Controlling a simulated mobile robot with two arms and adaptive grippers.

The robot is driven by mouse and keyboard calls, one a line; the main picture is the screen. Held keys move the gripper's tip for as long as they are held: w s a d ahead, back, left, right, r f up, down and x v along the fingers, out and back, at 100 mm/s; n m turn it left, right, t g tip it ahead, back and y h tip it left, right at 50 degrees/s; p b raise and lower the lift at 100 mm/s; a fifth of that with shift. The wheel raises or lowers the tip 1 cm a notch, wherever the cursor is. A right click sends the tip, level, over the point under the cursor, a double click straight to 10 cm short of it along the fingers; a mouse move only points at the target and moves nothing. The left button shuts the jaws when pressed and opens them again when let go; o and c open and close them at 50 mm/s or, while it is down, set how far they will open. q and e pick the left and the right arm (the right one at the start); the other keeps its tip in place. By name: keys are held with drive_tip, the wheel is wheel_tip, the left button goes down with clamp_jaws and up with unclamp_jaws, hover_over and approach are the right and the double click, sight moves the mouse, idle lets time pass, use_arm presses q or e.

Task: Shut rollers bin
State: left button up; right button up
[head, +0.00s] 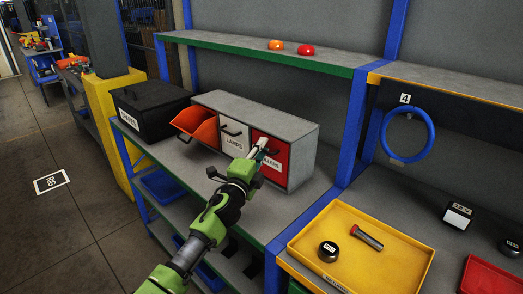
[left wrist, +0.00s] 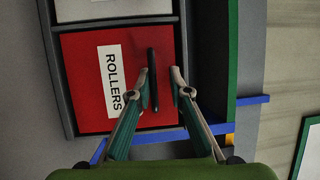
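The rollers bin (head: 275,151) is the red-fronted bin at the right end of a grey cabinet (head: 260,113). Its front looks about flush with the cabinet, and my gripper covers part of it. The left wrist view shows the red front (left wrist: 83,83) with its ROLLERS label and black upright handle (left wrist: 153,80). My left gripper (head: 260,150) is in front of this bin. Its fingers (left wrist: 160,76) are apart, one on each side of the handle in the picture; I cannot tell whether they touch it. My right gripper is not in view.
In the same cabinet, a white lamps bin (head: 235,134) looks shut, and an orange bin (head: 197,127) is tilted out. A black box (head: 150,105) stands to the left. A yellow tray (head: 390,265) lies at right. A green-edged shelf (head: 250,48) runs above.

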use_arm(q)
drive_tip(key=shift+d+r, duration=0.1)
drive_tip(key=shift+r, duration=0.15)
drive_tip(key=v, duration=1.2)
drive_tip(key=shift+f, duration=0.25)
drive_tip(key=shift+w, duration=0.1)
